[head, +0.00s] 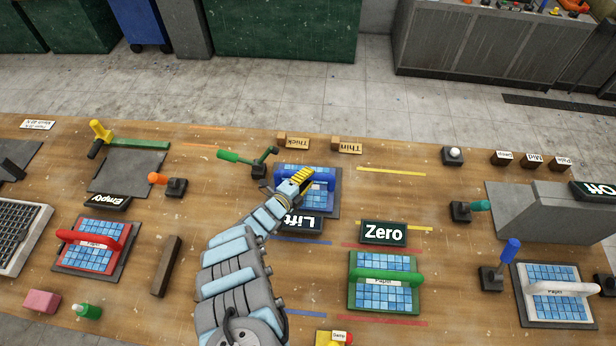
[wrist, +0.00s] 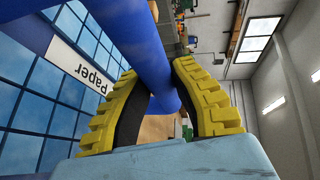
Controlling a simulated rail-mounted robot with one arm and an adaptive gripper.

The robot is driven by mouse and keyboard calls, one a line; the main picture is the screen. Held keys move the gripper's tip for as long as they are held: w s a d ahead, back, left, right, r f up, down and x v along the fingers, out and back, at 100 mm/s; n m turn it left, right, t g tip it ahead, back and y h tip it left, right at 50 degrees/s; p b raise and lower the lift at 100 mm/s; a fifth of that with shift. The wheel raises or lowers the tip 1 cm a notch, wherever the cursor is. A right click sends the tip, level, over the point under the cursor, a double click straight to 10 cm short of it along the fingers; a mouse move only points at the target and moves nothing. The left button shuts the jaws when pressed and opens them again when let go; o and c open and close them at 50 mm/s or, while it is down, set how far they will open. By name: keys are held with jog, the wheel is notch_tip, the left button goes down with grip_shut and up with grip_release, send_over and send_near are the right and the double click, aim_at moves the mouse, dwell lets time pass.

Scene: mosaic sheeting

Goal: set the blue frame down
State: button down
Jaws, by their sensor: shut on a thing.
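The blue frame (head: 324,205) holds light blue mosaic tiles and has a blue bar handle across it. It is at the grey pad (head: 336,207) behind the "Lift" sign (head: 297,223) in the head view. I cannot tell whether it touches the pad. My gripper (head: 304,178) reaches over it, its yellow fingers shut on the handle. In the wrist view, the ribbed yellow fingers (wrist: 160,103) stand either side of the blue handle (wrist: 140,40). A white "Paper" label (wrist: 80,65) and tiles show at left. My arm hides part of the frame's left side.
A green frame (head: 413,284) stands behind no cover at the front, with the "Zero" sign (head: 384,233) behind it. A red frame (head: 70,252) is at left and a white frame (head: 530,308) at right. A green-handled lever (head: 258,170) stands close left of the blue frame.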

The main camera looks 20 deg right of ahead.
jog(key=shift+f, duration=0.1)
jog(key=c, duration=1)
grip_release()
jog(key=shift+c, duration=0.2)
